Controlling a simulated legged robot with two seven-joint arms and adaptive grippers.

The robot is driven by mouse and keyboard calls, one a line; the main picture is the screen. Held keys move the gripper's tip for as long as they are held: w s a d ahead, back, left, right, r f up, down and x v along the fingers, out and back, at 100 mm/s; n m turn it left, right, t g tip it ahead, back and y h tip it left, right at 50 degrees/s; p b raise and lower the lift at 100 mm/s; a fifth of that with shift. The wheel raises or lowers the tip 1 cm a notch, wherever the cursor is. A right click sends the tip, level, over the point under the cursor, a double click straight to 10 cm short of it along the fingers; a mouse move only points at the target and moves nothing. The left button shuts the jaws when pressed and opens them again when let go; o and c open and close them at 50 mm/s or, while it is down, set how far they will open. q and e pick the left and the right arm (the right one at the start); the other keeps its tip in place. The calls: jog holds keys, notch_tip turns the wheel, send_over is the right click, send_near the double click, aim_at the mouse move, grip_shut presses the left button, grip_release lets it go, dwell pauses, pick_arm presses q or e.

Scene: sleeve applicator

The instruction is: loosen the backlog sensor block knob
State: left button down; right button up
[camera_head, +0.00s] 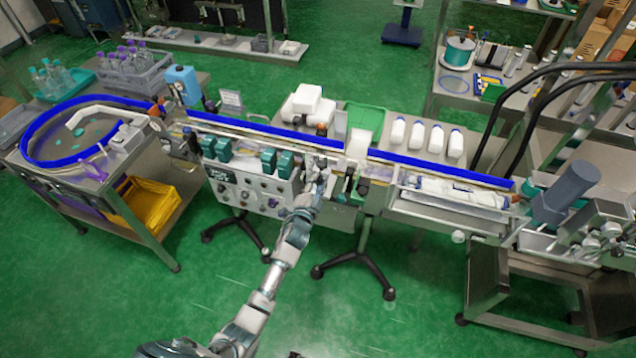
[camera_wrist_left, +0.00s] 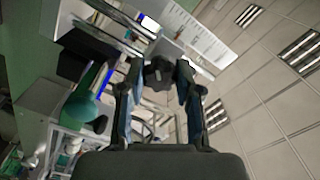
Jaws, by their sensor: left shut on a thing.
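In the left wrist view, a dark lobed knob (camera_wrist_left: 159,74) sits between the fingertips of my left gripper (camera_wrist_left: 163,80). The two fingers are closed on it from either side. In the head view my left gripper (camera_head: 314,184) reaches up to the front of the conveyor line (camera_head: 400,160), near its middle. The knob is too small and too covered by the gripper to make out there. The sensor block behind it cannot be told clearly. My right gripper is in neither view.
A control panel (camera_head: 236,190) with several knobs stands left of my gripper, below several green units. A blue-edged turntable (camera_head: 82,143) is at the left, and a grey cylinder machine (camera_head: 565,192) at the right.

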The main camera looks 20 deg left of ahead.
pick_arm(q)
jog(key=shift+a+f+n, duration=0.1)
jog(key=shift+f+n, duration=0.1)
jog(key=shift+n, duration=0.3)
jog(key=c, duration=0.8)
grip_release()
jog(key=s, duration=1.2)
jog(key=shift+a, duration=0.3)
jog(key=shift+w, duration=0.1)
